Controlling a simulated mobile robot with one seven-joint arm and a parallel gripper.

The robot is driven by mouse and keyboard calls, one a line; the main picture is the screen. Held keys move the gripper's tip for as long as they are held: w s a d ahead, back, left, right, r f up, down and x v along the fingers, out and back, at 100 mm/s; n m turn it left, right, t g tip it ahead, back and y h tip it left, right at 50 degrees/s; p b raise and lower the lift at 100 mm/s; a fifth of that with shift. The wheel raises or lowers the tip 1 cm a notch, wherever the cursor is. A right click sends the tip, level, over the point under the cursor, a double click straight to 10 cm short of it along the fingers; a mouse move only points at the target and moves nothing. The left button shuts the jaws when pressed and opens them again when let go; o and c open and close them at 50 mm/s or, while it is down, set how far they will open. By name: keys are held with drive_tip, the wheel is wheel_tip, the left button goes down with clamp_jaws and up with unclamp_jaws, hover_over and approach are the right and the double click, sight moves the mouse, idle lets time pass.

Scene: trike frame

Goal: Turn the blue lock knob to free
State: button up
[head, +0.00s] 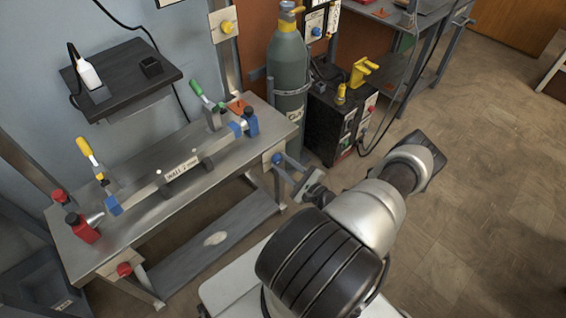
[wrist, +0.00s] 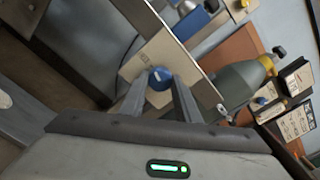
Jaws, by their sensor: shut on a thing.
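The blue lock knob (head: 277,159) is on a pale plate at the right end of the steel bench's front. In the wrist view the knob (wrist: 159,78) sits between the tips of my gripper (wrist: 160,88), in front of the pale plate (wrist: 150,55). My gripper (head: 292,176) is shut on the knob. A small white mark shows on the knob's face, but the position it points to is too small to read.
The steel bench (head: 150,200) carries a bar with blue and red clamps. A red knob (head: 124,269) is at its left end. A grey gas cylinder (head: 287,75) and a black machine (head: 335,115) stand behind to the right. Floor on the right is clear.

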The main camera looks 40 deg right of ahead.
drive_tip(key=shift+n+p, duration=0.4)
drive_tip(key=shift+n, duration=1.2)
drive_tip(key=o, duration=1)
drive_tip(key=shift+o, duration=0.2)
drive_tip(key=s+d+p, duration=0.1)
drive_tip(key=s, duration=1.6)
drive_tip(key=shift+s+d, duration=0.2)
drive_tip(key=shift+s, duration=0.05)
drive_tip(key=shift+w+r, duration=0.1)
